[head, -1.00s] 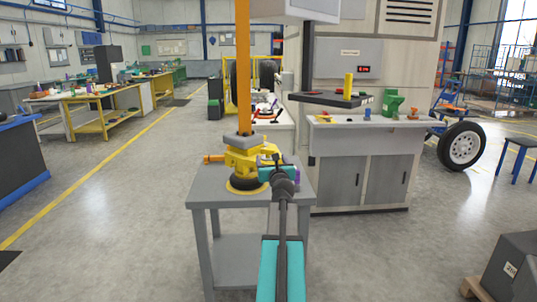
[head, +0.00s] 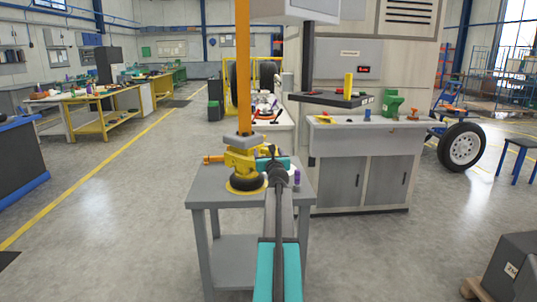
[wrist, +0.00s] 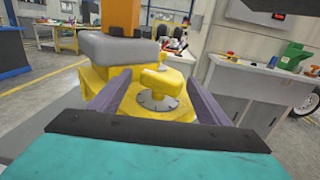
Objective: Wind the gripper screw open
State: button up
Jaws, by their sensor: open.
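A yellow clamp body (head: 243,160) stands on a grey table, with an orange post (head: 243,80) rising from it and a dark round base below. In the wrist view its yellow screw knob (wrist: 163,82) sits on a round grey dial (wrist: 157,103). My gripper (wrist: 160,85) is open, with one purple finger to the left and one to the right of the knob. Gaps show between the fingers and the knob. In the head view my gripper (head: 282,170) is at the clamp's right side, and my arm hides the knob.
A grey cabinet bench (head: 368,165) stands close on the right. A grey block (wrist: 103,46) sits around the post above the knob. Open floor lies to the left.

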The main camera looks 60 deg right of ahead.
jog(key=shift+w+d, duration=0.15)
jog(key=shift+d, duration=0.1)
jog(key=c, duration=1)
jog(key=shift+c, duration=0.2)
dwell(0.5)
jog(key=o, duration=1)
jog(key=shift+o, duration=0.2)
jog(key=shift+a, duration=0.2)
jog(key=p+v, duration=0.1)
jog(key=v, duration=1.2)
jog(key=shift+s+a, duration=0.15)
jog(key=shift+s, duration=0.05)
